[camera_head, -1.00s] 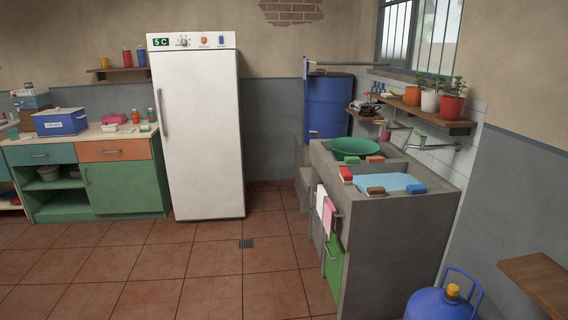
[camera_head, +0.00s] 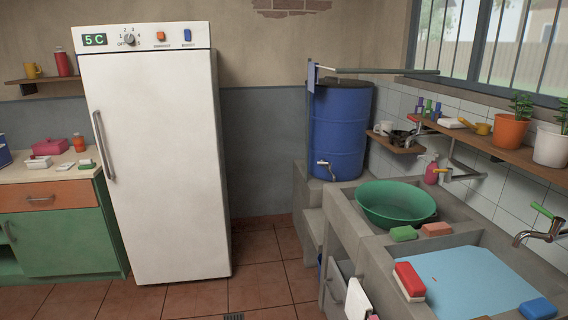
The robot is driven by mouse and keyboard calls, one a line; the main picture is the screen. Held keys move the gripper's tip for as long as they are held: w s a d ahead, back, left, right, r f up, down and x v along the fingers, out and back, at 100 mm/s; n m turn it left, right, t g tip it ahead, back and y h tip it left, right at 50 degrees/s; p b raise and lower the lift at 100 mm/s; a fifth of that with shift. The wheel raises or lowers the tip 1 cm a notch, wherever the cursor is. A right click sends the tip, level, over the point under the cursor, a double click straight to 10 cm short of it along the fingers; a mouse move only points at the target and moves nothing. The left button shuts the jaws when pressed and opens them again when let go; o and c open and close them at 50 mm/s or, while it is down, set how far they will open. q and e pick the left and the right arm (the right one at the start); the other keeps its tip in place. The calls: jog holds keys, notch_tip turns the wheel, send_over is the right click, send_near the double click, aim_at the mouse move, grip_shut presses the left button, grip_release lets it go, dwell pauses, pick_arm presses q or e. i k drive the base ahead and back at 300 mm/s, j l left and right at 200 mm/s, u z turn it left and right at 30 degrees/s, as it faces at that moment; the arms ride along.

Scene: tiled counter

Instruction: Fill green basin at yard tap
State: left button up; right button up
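A green basin (camera_head: 397,203) sits upright in the far compartment of the concrete double sink (camera_head: 352,222). I see no water in it. A metal tap (camera_head: 462,173) on the tiled wall has its spout to the right of the basin. A second tap with a green lever (camera_head: 541,228) is over the near compartment, which holds light blue water (camera_head: 470,285). A blue barrel (camera_head: 341,130) behind the sink has a small tap (camera_head: 325,170) low on its front. Neither of my grippers is in view.
A white fridge (camera_head: 157,150) stands left of the sink. Soap bars (camera_head: 404,233) and a red-white brush (camera_head: 409,282) lie on the sink rim. A shelf (camera_head: 500,145) with plant pots juts from the right wall. Tiled floor (camera_head: 262,268) is clear between fridge and sink.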

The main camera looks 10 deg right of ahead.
aim_at(419, 123)
jog(key=i, duration=1.15)
jog(key=i+j+z, duration=0.1)
jog(key=i, duration=1.05)
